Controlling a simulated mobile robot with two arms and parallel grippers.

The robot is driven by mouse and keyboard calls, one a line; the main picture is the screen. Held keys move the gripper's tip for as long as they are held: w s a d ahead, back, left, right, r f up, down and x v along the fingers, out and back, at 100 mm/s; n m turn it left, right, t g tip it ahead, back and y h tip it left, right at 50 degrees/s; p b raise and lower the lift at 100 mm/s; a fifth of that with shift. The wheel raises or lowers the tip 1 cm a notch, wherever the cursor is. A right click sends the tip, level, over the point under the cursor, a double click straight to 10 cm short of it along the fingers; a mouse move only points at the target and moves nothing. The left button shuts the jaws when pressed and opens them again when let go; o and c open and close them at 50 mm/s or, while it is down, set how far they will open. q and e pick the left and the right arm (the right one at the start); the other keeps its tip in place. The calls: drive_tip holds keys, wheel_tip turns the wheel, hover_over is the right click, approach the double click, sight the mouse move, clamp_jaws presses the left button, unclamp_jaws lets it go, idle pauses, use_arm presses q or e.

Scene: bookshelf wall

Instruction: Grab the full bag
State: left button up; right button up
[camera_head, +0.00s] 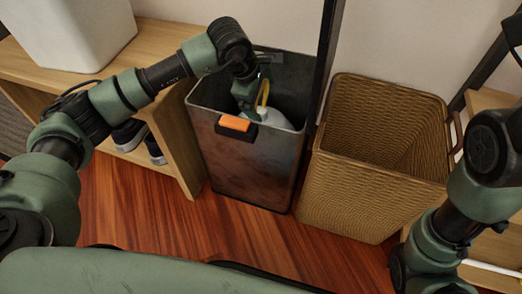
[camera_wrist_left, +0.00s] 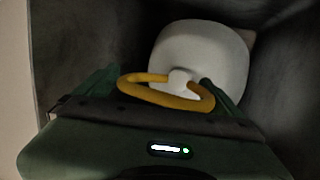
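The full bag (camera_head: 268,117) is white with a yellow loop handle (camera_head: 263,93) and sits inside the dark metal bin (camera_head: 245,160). My left gripper (camera_head: 250,95) reaches down into the bin's mouth, beside the handle. In the left wrist view, its two fingers (camera_wrist_left: 158,82) are wide apart, with the yellow loop (camera_wrist_left: 165,92) lying across the space between them. The white bag (camera_wrist_left: 200,55) shows just beyond the fingers. The lower part of the bag is hidden by the bin. My right arm shows at the right edge, but its gripper is out of view.
A wicker basket (camera_head: 375,185) stands right of the bin and looks empty. A wooden shelf (camera_head: 155,50) with shoes (camera_head: 130,133) below and a white container (camera_head: 70,30) on top stands at left. A dark post rises behind the bin. Open wooden floor (camera_head: 140,215) lies in front.

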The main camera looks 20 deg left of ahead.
use_arm(q)
drive_tip(key=c, duration=1.5)
drive_tip(key=shift+r, duration=0.2)
